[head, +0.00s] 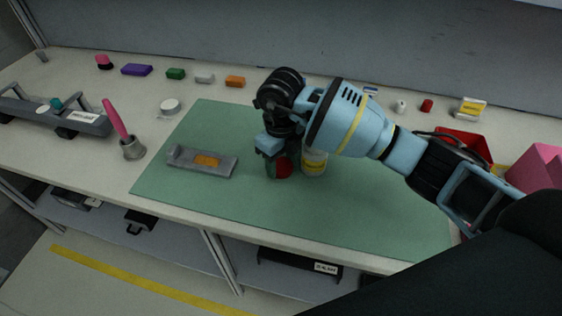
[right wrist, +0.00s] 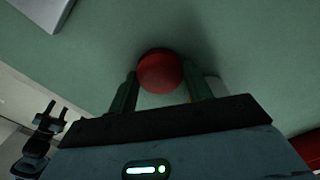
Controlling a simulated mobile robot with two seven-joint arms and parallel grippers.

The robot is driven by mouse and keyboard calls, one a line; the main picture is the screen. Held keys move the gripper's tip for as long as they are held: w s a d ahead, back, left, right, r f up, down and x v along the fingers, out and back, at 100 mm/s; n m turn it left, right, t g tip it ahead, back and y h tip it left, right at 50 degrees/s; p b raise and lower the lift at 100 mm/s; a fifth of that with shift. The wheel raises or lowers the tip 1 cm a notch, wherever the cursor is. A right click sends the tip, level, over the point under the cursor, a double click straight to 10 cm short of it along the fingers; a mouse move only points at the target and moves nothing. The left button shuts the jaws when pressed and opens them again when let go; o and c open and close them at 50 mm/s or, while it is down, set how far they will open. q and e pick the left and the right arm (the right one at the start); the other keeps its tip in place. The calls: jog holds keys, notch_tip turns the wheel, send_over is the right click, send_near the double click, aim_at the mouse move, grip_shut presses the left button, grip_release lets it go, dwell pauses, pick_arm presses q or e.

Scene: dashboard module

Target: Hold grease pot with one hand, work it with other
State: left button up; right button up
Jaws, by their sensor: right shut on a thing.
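My right gripper (head: 277,166) points down over the green mat (head: 370,215) and is shut on a small red round thing (head: 283,168). In the right wrist view the red thing (right wrist: 160,72) sits between the two fingers. I cannot tell whether it is the grease pot. A pale pot with a yellow label (head: 314,163) stands upright on the mat just right of the gripper, partly hidden by the arm. My left gripper does not show in the head view.
A grey tray with an orange piece (head: 206,161) lies on the mat to the left. A pink-handled brush stands in a grey holder (head: 133,149). Small coloured blocks line the back. A red bin (head: 466,142) is at the right. The front of the mat is clear.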

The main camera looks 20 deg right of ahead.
aim_at(281, 165)
jog(key=shift+r, duration=0.6)
notch_tip(281, 165, up, 2)
jog(key=shift+r, duration=0.2)
jog(key=a+b, duration=0.1)
jog(key=a, duration=0.8)
jog(key=w+a+r+b, duration=0.1)
jog(key=a, duration=0.4)
jog(key=shift+w+a+b, duration=0.1)
jog(key=shift+a+b, duration=0.2)
jog(key=shift+b, duration=0.05)
jog(key=shift+a+r, duration=0.1)
jog(key=shift+a, duration=0.6)
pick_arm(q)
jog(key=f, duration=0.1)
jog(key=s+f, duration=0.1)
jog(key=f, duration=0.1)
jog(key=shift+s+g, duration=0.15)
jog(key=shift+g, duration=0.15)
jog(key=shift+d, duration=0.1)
